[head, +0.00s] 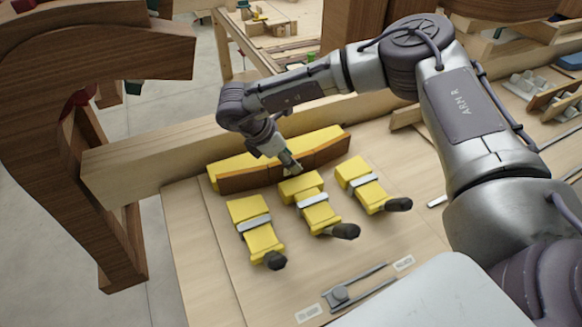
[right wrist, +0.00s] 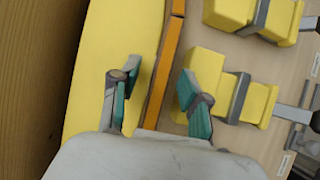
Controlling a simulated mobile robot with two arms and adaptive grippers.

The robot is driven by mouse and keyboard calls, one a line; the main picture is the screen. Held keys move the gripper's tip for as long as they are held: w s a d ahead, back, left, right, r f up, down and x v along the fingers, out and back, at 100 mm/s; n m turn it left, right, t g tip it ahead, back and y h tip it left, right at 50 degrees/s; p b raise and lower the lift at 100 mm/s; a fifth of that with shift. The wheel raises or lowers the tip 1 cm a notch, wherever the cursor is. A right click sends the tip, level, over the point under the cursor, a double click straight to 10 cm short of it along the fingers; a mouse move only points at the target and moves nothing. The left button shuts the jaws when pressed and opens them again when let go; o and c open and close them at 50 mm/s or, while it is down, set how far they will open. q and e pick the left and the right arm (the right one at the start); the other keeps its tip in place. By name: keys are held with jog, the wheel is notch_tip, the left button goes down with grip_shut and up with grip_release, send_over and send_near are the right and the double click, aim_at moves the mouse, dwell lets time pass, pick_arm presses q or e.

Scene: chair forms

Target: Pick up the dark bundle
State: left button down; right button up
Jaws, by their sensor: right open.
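The dark bundle looks like a long brown, slightly curved stack of strips (head: 238,181) lying along the front of a yellow curved form (head: 225,165) on the workbench. In the right wrist view, its orange-brown edge (right wrist: 169,65) runs between my fingers, beside the wide yellow form (right wrist: 115,40). My right gripper (head: 291,166) is open over the middle of the bundle. One finger is over the yellow form's side and the other over the yellow clamp side. I cannot tell whether the fingers touch the bundle. My left gripper is not in view.
Three yellow clamps with dark handles, left (head: 256,232), middle (head: 316,209) and right (head: 361,186), stand close in front of the bundle. A thick wooden beam (head: 140,165) runs behind. A metal tool (head: 345,292) lies near the front. A big wooden frame (head: 45,130) stands left.

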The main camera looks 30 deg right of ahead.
jog(key=shift+f, duration=0.1)
jog(key=shift+s, duration=0.1)
grip_shut()
dwell(0.3)
